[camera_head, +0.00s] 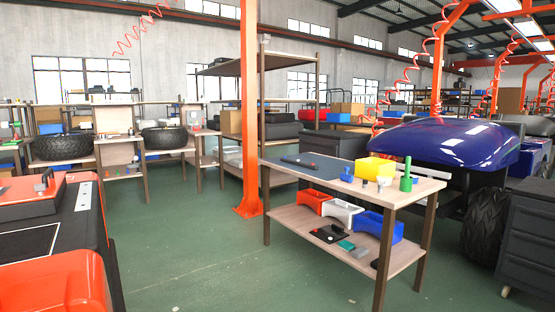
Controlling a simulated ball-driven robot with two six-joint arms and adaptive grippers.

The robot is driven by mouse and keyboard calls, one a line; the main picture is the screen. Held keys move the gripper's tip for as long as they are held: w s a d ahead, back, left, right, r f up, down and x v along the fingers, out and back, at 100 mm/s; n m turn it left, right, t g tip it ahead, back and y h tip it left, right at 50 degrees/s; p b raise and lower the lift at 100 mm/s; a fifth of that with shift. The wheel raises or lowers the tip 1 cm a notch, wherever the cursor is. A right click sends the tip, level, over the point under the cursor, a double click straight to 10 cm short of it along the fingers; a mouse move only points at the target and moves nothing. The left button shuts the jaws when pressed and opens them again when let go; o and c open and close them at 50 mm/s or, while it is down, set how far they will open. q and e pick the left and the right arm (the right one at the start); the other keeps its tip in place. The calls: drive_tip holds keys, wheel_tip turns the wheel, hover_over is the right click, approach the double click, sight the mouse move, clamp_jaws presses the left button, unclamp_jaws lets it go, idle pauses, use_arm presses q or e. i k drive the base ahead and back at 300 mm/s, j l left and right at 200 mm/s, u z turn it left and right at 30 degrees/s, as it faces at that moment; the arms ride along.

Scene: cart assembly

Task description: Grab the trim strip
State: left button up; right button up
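A long dark strip-like piece (300,163) lies on the dark mat on top of the wooden work table (412,186). It may be the trim strip, but it is too small to tell for sure. It lies toward the table's back left, with nothing on top of it. Neither of my grippers is in view.
The table top also holds a yellow bin (375,168) and a green piece (406,176). Red, white and blue bins sit on its lower shelf. An orange post (249,110) stands behind it. A blue-bodied cart (450,142) is at right. Green floor lies clear at front.

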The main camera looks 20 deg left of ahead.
sight(295, 162)
drive_tip(key=i+l+u, duration=0.15)
drive_tip(key=i, duration=0.4)
drive_tip(key=i+l+u, duration=0.2)
drive_tip(key=i, duration=0.35)
drive_tip(key=i+l+u, duration=0.15)
drive_tip(key=i+l, duration=0.15)
drive_tip(key=i, duration=0.25)
drive_tip(key=i+l+u, duration=0.15)
drive_tip(key=i+l, duration=0.25)
drive_tip(key=i, duration=0.15)
drive_tip(key=i+j+u, duration=0.1)
drive_tip(key=i, duration=0.25)
